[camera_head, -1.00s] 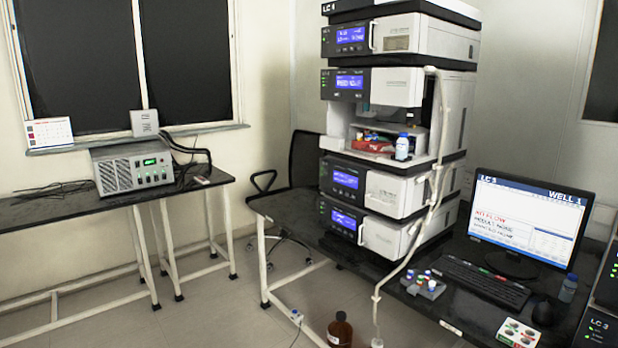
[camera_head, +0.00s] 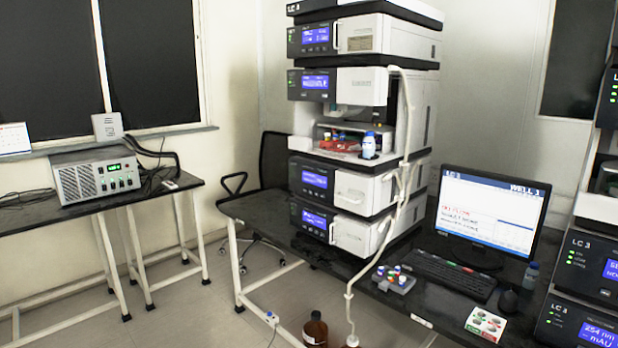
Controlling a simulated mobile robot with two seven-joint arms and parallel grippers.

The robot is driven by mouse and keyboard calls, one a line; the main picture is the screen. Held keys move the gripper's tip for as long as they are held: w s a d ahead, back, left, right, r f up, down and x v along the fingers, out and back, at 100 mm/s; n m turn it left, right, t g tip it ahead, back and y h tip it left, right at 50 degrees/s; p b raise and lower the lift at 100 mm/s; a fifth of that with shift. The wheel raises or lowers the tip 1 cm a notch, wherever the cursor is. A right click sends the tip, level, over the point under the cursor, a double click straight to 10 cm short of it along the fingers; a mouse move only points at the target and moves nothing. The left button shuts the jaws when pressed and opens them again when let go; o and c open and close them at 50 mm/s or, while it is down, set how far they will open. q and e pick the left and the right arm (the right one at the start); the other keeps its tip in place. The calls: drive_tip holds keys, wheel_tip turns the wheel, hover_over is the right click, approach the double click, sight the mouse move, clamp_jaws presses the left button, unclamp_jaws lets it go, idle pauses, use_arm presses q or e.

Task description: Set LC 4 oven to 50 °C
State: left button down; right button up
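A tall instrument stack (camera_head: 375,61) stands on the black bench in the middle of the view. Its top label is too small to read surely. Its modules have blue displays, with an upper one (camera_head: 315,36), a second (camera_head: 315,82) and lower ones (camera_head: 314,179) and (camera_head: 313,219). I cannot tell which module is an oven or read any temperature. A second stack at the right edge has modules marked LC 3, one upper (camera_head: 587,270) and one lower (camera_head: 570,325). No module marked LC 4 is clearly readable. Neither of my grippers is in view.
A monitor (camera_head: 489,222), keyboard (camera_head: 449,269) and mouse (camera_head: 508,301) are on the bench between the stacks. A vial rack (camera_head: 393,281) is near its front edge. A brown bottle (camera_head: 315,330) stands on the floor. A black chair (camera_head: 270,170) is behind. Open floor (camera_head: 195,310) lies at left.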

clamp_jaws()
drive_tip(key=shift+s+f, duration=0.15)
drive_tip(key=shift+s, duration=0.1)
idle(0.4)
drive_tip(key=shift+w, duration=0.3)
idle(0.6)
